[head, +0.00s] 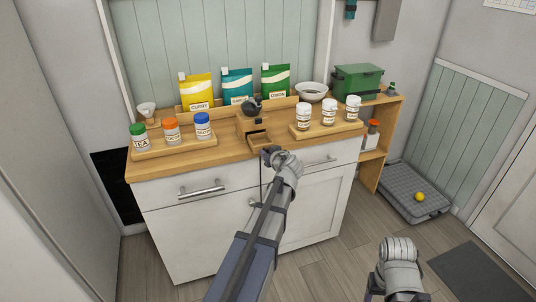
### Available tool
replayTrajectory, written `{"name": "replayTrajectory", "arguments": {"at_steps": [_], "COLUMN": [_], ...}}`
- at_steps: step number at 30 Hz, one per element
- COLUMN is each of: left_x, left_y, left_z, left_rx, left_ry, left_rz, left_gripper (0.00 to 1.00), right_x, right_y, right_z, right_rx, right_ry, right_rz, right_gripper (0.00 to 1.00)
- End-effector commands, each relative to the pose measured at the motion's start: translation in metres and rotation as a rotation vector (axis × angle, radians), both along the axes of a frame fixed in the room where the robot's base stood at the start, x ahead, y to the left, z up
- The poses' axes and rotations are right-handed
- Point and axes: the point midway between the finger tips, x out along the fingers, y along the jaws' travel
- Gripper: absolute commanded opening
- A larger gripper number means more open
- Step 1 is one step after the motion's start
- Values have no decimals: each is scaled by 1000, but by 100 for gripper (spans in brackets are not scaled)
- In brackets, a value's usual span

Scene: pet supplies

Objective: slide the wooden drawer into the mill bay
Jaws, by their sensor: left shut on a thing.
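The mill (244,124) stands on the wooden counter among the jars, a wooden body with a dark grinder top. The small wooden drawer (258,138) lies in front of its bay, open side up; I cannot tell if its back end is inside the bay. My left gripper (266,151) is at the drawer's front, shut on it; my wrist hides part of the front. The fingertips are small and partly hidden. Of my right arm only a grey link shows at the lower right; its gripper is not in view.
A tray with three jars (172,132) stands left of the mill, another (327,129) right of it. Behind are yellow, teal and green bags (237,85), a bowl (312,91) and a green box (358,82). The white cabinet (215,235) is below the counter.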

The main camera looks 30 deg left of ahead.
Motion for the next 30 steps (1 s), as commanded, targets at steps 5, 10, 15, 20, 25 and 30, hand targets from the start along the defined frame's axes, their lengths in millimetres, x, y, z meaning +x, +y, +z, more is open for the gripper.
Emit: {"name": "replayTrajectory", "arguments": {"at_steps": [5, 10, 15, 20, 25, 30], "left_x": [5, 8, 12, 15, 19, 23], "left_y": [5, 10, 14, 18, 22, 26], "left_z": [0, 0, 0, 0, 0, 0], "left_rx": [0, 0, -1, -1, 0, 0], "left_ry": [0, 0, 1, 0, 0, 0], "left_rz": [0, 1, 1, 1, 1, 0], "left_gripper": [0, 0, 0, 0, 0, 0], "right_x": [0, 0, 0, 0, 0, 0], "right_y": [0, 0, 0, 0, 0, 0], "right_z": [0, 0, 0, 0, 0, 0], "right_rx": [0, 0, 0, 0, 0, 0], "right_ry": [0, 0, 0, 0, 0, 0], "right_rz": [0, 0, 0, 0, 0, 0], "right_gripper": [65, 65, 65, 65, 65, 65]}}
